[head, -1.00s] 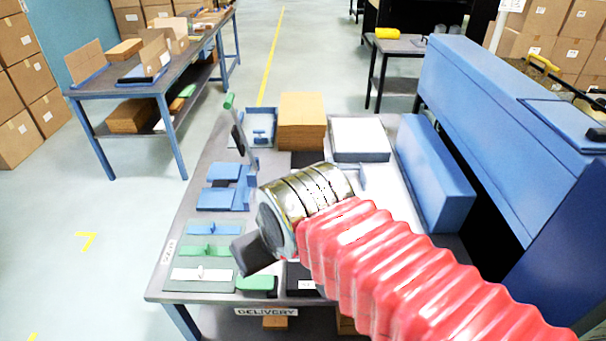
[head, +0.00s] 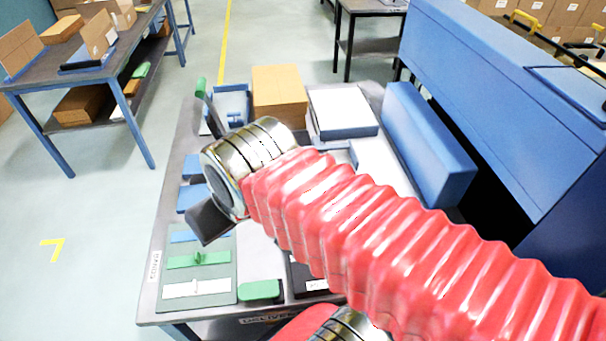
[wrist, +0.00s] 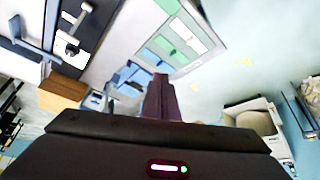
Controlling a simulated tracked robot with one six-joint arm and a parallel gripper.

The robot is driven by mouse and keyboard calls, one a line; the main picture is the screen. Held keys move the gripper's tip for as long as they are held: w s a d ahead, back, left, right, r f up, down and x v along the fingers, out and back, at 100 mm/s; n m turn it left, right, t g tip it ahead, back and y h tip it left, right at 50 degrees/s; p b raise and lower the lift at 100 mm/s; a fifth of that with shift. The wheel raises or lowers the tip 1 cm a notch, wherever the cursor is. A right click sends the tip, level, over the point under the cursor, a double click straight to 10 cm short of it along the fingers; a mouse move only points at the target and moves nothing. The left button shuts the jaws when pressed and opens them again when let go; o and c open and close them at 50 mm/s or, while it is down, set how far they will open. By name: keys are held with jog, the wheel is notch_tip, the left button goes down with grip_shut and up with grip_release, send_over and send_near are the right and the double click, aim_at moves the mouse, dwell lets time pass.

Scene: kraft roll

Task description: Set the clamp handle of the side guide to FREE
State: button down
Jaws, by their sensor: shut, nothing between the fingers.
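My gripper (head: 208,223) shows as a dark shape at the end of the red-sleeved arm in the head view. It is above the table, in front of the blue blocks and over the far edge of the strip board. In the wrist view its dark fingers (wrist: 161,98) are together, with nothing between them. A lever with a green grip (head: 201,88) stands tilted at the table's far left. Blue blocks (head: 191,197) are partly covered by my gripper.
The strip board (head: 222,273) has green and white strips. A green block (head: 259,291) lies right of it. A brown stack (head: 279,93) and white-topped blue box (head: 342,112) stand at the back. A long blue box (head: 428,140) lies right. The floor left of the table is clear.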

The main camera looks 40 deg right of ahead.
jog(key=w+d+f+m+g, duration=0.1)
jog(key=w+d+m, duration=0.1)
jog(key=d, duration=0.7)
jog(key=w+d+f+m+g, duration=0.1)
jog(key=w+d+f+m, duration=0.1)
jog(key=w+d, duration=0.3)
jog(key=w+d+f+m+g+h, duration=0.1)
jog(key=w+d+f+m+g, duration=0.1)
jog(key=d, duration=1.1)
jog(key=shift+w+d+f+m, duration=0.2)
jog(key=shift+w+m, duration=0.2)
jog(key=shift+w, duration=0.3)
jog(key=shift+f, duration=0.1)
notch_tip(320, 180, down, 9)
jog(key=s+a, duration=0.1)
jog(key=s, duration=0.1)
jog(key=shift+a, duration=0.25)
